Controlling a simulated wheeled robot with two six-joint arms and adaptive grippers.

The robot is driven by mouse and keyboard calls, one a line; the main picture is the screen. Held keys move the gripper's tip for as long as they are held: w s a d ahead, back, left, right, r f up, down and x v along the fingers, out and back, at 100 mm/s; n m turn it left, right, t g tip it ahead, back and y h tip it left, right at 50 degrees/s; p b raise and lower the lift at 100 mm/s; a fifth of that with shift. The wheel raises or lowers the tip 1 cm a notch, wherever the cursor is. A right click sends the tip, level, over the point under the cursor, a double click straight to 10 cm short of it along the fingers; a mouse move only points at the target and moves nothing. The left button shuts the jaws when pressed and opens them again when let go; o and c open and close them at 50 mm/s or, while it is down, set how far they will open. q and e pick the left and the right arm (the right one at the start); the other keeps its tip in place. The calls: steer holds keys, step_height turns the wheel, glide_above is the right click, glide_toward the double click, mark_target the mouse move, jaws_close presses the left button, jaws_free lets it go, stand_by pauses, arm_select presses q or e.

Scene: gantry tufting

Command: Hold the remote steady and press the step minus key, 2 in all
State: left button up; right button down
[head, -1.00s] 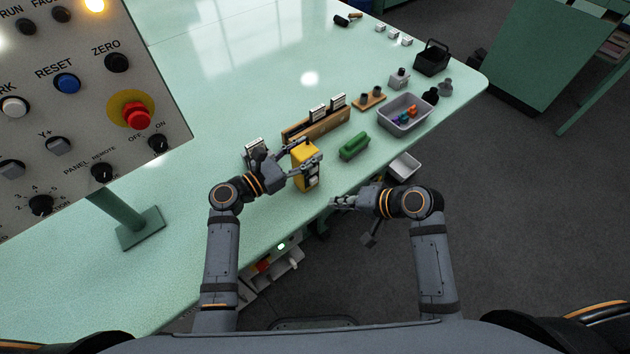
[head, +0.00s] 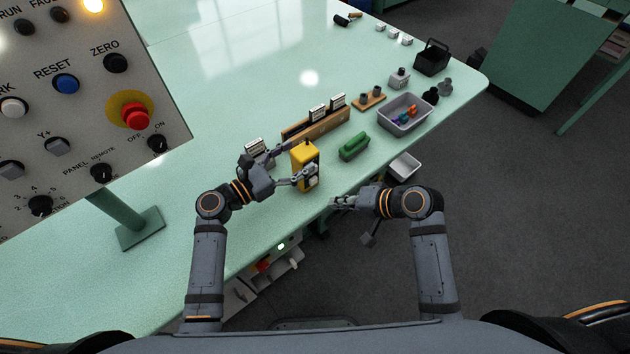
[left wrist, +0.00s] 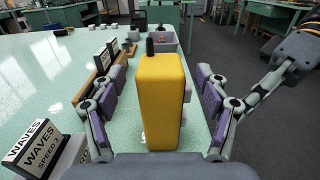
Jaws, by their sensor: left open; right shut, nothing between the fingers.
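The yellow remote (head: 304,166) stands upright on the green table near its front edge, with a short black stub on top. It also shows in the left wrist view (left wrist: 162,105), where its broad yellow side faces the camera. My left gripper (head: 294,163) is open, with one finger on each side of the remote; in the left wrist view gaps show between the purple pads and the remote. Its keys face away from the wrist camera, and I cannot read the step minus key. My right gripper (head: 336,202) is shut and empty, off the table's front edge, below and right of the remote.
A wooden card rack (head: 318,125) stands behind the remote, and a WAVES card (left wrist: 35,140) stands left of it. A green object (head: 354,147) lies to the right, before a grey bin (head: 403,127). A control panel (head: 80,90) fills the upper left.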

arm_select(q)
steer(key=v, duration=0.9)
